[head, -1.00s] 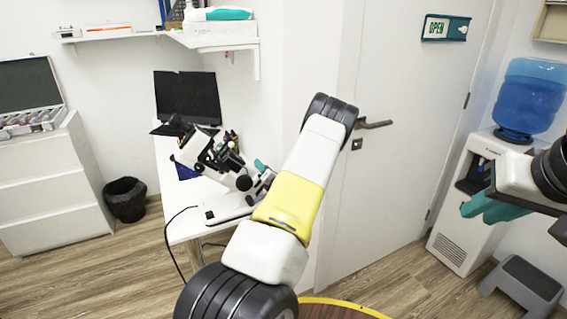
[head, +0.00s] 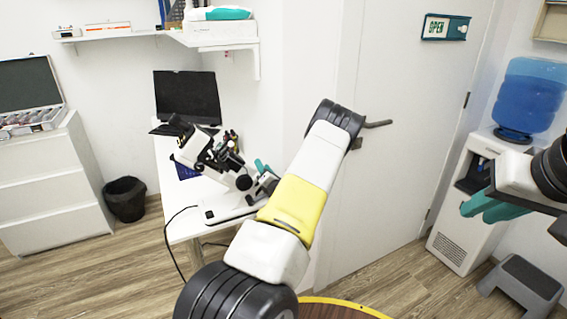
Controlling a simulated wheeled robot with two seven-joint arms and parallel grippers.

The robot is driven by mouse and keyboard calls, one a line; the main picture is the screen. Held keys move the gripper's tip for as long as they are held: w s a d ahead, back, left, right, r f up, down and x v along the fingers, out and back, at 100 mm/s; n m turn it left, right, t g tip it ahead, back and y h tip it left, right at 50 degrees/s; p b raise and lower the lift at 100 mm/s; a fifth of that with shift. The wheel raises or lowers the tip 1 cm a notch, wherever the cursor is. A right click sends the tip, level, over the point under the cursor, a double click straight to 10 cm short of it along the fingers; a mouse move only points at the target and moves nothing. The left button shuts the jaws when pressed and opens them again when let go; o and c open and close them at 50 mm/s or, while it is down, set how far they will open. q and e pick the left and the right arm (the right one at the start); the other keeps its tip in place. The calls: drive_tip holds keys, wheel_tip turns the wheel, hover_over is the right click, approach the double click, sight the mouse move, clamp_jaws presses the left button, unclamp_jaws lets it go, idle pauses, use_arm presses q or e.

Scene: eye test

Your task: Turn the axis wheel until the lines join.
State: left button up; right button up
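A white and black tabletop instrument (head: 208,155) stands on the white desk, its upper part tilted. Dark round knobs show on its side, but I cannot tell which one is the axis wheel. No lines can be seen from here. My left gripper (head: 263,167), with teal fingers, is at the instrument's right side, close to its knobs. My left arm partly covers it, and I cannot tell whether it touches a knob or is open. My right gripper (head: 492,207), also teal-fingered, hangs in front of the water dispenser, away from the instrument; its opening is unclear.
A dark monitor (head: 187,97) stands at the back of the white desk (head: 184,222). A wall shelf (head: 125,34) is above it. A white door (head: 400,160) is behind my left arm. A water dispenser (head: 462,225) and a grey step stool (head: 522,285) are at the right.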

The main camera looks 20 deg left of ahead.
use_arm(q)
drive_tip(key=v, duration=0.7)
drive_tip(key=shift+s+d, duration=0.3)
drive_tip(key=s+d+g, duration=0.1)
drive_tip(key=s+d, duration=0.2)
drive_tip(key=d, duration=0.1)
drive_tip(key=x, duration=0.7)
drive_tip(key=shift+a+r+n, duration=0.15)
drive_tip(key=shift+a+n, duration=0.05)
drive_tip(key=shift+n, duration=0.1)
drive_tip(key=shift+w, duration=0.1)
drive_tip(key=shift+c, duration=0.3)
clamp_jaws()
